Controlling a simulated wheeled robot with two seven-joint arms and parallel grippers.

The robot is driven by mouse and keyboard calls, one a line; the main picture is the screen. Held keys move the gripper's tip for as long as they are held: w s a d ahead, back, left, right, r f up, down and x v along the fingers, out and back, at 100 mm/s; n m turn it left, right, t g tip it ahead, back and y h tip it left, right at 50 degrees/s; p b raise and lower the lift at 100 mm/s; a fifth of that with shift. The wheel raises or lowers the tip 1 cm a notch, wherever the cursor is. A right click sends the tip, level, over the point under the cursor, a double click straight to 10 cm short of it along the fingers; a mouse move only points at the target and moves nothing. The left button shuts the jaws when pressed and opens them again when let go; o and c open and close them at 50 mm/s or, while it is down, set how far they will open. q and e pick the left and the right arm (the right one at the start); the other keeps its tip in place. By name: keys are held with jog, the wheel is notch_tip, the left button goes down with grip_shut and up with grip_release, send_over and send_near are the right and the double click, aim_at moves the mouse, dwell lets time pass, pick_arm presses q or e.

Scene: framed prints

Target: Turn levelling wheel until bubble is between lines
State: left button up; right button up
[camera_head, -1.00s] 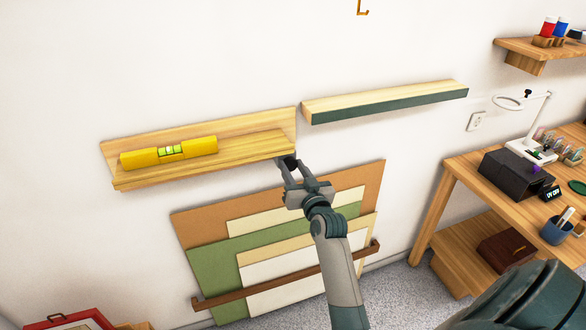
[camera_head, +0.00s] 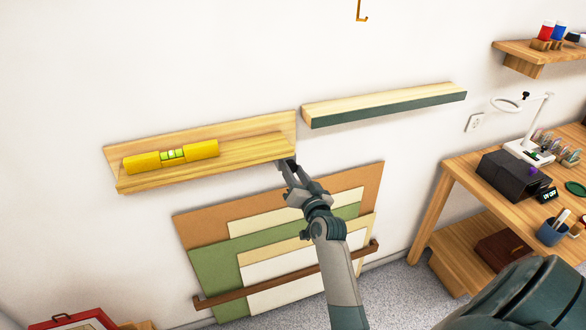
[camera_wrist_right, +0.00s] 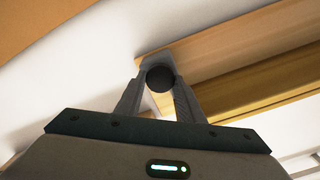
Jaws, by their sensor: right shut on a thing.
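A yellow spirit level (camera_head: 199,150) lies on the left wooden ledge (camera_head: 240,152), with its green vial (camera_head: 174,155) facing out. The bubble shows as a pale patch between dark lines, but it is too small to place exactly. The dark round levelling wheel (camera_wrist_right: 160,78) is under the ledge's right end. My right gripper (camera_head: 287,168) is at that end, below the ledge. In the right wrist view its two fingers (camera_wrist_right: 159,84) are shut on the wheel, one on each side. In the head view the wheel is mostly hidden by the fingers. My left gripper is not in view.
A second ledge with a dark green front (camera_head: 385,107) is on the wall to the right. Boards (camera_head: 215,270) lean against the wall below, behind a brown rail (camera_head: 225,298). A wooden workbench (camera_head: 450,185) with a lamp and boxes stands at right.

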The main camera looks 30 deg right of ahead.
jog(key=shift+m+p, duration=0.35)
jog(key=shift+m, duration=0.55)
jog(key=o, duration=1.1)
jog(key=shift+c, duration=0.2)
jog(key=shift+s+f, duration=0.1)
jog(key=shift+s, duration=0.05)
jog(key=b+v, duration=0.4)
jog(key=v, duration=1.3)
